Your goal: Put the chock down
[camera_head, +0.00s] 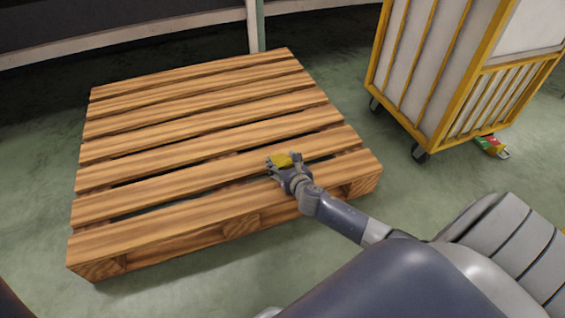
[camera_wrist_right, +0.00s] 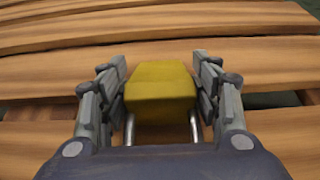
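The yellow chock (camera_head: 280,160) is at the fingertips of my right gripper (camera_head: 279,163), over the near right part of the wooden pallet (camera_head: 205,165). In the right wrist view the chock (camera_wrist_right: 160,88) sits between the two fingers, which lie close against its sides; my right gripper (camera_wrist_right: 160,85) looks shut on it. Two thin metal rods show below the chock. Pallet boards lie right behind and below it. I cannot tell whether its underside touches the boards. My left gripper is not in view.
A yellow-framed cart (camera_head: 440,75) on castors stands on the green floor right of the pallet. A small red and green object (camera_head: 489,145) lies on the floor near it. The pallet top is otherwise bare, with gaps between boards. A dark structure (camera_head: 120,25) runs along the back.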

